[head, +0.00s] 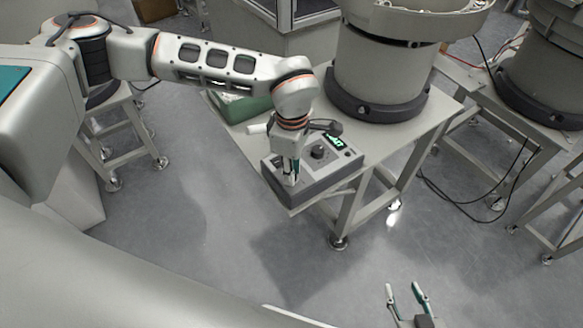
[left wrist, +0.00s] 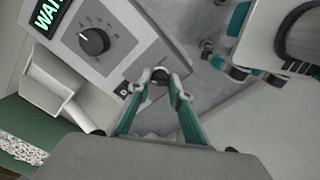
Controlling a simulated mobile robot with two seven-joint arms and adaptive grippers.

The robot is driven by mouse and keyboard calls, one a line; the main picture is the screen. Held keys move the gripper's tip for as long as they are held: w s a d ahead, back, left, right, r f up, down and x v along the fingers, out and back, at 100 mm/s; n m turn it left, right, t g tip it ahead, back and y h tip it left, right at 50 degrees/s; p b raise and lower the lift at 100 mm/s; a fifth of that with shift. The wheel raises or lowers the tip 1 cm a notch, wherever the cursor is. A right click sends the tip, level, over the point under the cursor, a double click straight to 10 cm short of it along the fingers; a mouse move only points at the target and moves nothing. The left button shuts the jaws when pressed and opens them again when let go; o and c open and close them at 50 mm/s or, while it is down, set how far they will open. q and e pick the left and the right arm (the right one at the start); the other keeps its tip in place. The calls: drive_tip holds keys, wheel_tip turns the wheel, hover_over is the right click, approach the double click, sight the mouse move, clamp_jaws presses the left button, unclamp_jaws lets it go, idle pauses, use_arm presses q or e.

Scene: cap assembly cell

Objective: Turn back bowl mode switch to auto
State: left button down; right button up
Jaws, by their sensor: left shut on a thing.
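The grey control box (head: 325,176) sits on the corner of a metal table. It has a lit green display (head: 333,142), partly cut off in the left wrist view and starting "WAI", and a large black dial (left wrist: 94,41). My left gripper (head: 290,178) points down at the box's near left end. My right gripper (head: 405,288) is open and empty, low in the head view, away from the box.
A large bowl feeder (head: 380,70) stands on the table behind the box. A green container (head: 240,107) lies left of it. A second feeder (head: 545,75) stands at the right, with cables hanging near the floor. The floor in front is clear.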

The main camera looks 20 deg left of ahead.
use_arm(q)
drive_tip(key=shift+n, duration=0.9)
drive_tip(key=c, duration=1.8)
unclamp_jaws()
wheel_tip(320, 180, up, 12)
